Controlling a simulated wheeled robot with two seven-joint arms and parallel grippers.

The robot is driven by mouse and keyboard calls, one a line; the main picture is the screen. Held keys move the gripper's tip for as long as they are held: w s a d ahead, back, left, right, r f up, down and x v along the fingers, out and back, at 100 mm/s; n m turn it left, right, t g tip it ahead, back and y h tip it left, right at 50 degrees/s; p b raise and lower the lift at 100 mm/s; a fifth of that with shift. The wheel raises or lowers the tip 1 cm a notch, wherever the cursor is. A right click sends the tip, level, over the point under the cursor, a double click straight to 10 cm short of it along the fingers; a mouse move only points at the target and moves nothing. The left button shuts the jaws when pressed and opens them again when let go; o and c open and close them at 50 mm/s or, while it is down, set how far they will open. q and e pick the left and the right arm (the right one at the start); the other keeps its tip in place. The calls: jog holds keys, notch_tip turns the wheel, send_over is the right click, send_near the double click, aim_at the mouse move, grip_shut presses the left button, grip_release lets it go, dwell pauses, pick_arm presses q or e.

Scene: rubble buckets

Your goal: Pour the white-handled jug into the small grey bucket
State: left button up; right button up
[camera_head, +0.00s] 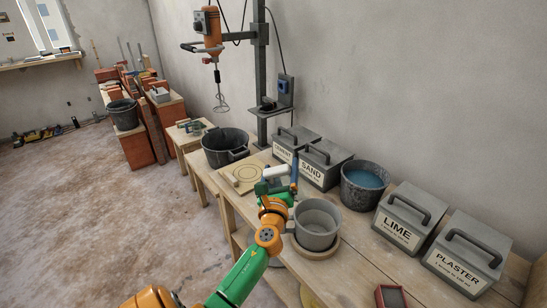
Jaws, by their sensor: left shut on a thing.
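The small grey bucket (317,240) stands upright on a round wooden disc on the bench. My left gripper (272,186), at the end of my orange and green arm, is just left of and behind this bucket. It is shut on what seems to be the jug, whose white handle (275,172) shows at the fingers. The jug's body is mostly hidden by the gripper and wrist, so I cannot tell its tilt or what is in it. My right gripper is out of view.
Grey boxes labelled SAND (322,176), LIME (398,231) and PLASTER (456,266) line the wall, with a dark bucket of bluish liquid (365,203) between. A black tub (226,160) and a mixer stand (262,70) are farther left.

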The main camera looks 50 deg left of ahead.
pick_arm(q)
jog(key=shift+w+d+m, duration=0.15)
jog(key=shift+d+m, duration=0.25)
jog(key=shift+m, duration=0.2)
jog(key=shift+w+d+f+m+h, duration=0.3)
jog(key=shift+w+d+m, duration=0.25)
jog(key=shift+m, duration=0.55)
jog(key=shift+w+d+m+t+p, duration=0.3)
jog(key=shift+w+d+m, duration=0.2)
jog(key=shift+m, duration=0.3)
jog(key=shift+w+d+m+h+p, duration=0.4)
jog(key=shift+d+m, duration=0.3)
jog(key=shift+m, duration=0.4)
jog(key=shift+w+d+f+m, duration=0.15)
jog(key=shift+w+d+m, duration=0.1)
jog(key=shift+m, duration=0.15)
